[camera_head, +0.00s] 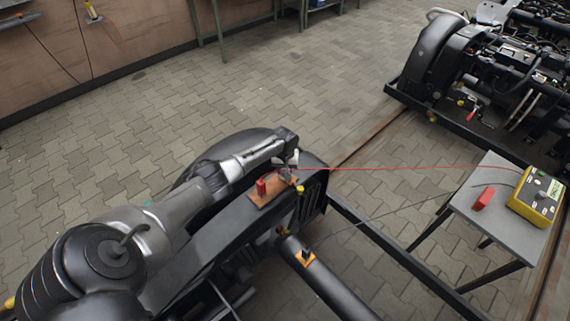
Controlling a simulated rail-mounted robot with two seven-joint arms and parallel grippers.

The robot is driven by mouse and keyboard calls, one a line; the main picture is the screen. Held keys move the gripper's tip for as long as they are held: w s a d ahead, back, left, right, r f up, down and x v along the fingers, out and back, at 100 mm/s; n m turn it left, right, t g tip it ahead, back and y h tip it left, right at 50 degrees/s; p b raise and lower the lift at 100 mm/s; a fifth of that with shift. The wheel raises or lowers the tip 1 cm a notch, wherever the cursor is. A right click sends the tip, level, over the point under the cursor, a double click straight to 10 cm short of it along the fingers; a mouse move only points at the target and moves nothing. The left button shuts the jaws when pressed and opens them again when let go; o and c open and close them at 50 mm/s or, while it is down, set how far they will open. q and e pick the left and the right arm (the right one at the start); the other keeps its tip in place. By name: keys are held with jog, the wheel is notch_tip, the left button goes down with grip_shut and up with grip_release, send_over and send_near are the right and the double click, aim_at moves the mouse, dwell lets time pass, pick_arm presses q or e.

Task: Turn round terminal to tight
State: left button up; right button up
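My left arm comes in from the left, and its gripper (289,170) points down over an orange-brown plate (258,201) on the near black bogie frame. The gripper's fingers are small and dark here, and I cannot tell whether they are open or shut. The round terminal cannot be made out clearly; the spot at the fingers is partly hidden by the gripper. A red block (261,187) stands on the plate just left of the fingers. A small yellow part (300,189) sits at the plate's right end. My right gripper is not in view.
A thin red cable (420,168) runs from near my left gripper to a yellow meter box (537,196) on a grey table (497,226). Another red block (483,198) is on that table. A dark cable also runs to the bogie. Another bogie (490,70) stands back right.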

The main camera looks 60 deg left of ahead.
pick_arm(q)
jog(key=m+p, duration=0.1)
jog(key=m, duration=0.1)
jog(key=shift+r+m, duration=0.1)
jog(key=shift+m, duration=0.8)
jog(key=o, duration=0.9)
jog(key=shift+r+p, duration=3.05)
jog(key=shift+r, duration=3.8)
